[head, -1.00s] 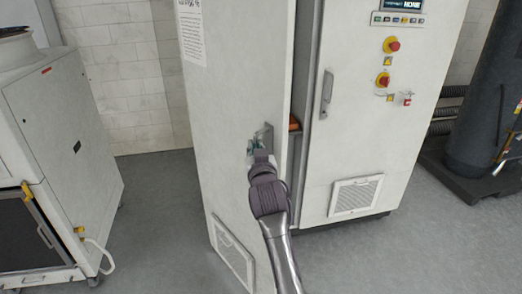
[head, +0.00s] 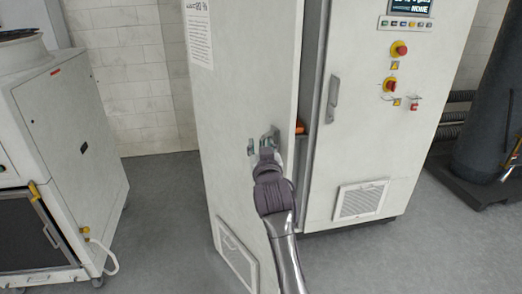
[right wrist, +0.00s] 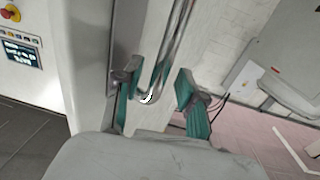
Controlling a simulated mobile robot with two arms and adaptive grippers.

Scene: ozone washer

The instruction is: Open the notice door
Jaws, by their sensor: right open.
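The notice door (head: 235,95) is a tall white cabinet door with a printed notice (head: 198,35) near its top. It stands ajar, with a dark gap along its right edge. My right gripper (head: 263,144) is at the door's front, around the middle of its height. In the right wrist view, the gripper (right wrist: 158,94) is open, its green pads on either side of the metal door handle (right wrist: 166,55). The handle's end lies between the fingers; exact contact cannot be told. My left gripper is not in view.
A second cabinet door (head: 362,130) with red knobs, a display and a handle stands to the right. A white machine (head: 75,140) is at the left. A dark tank (head: 487,135) stands at the far right. Grey floor (head: 165,220) is clear left of the door.

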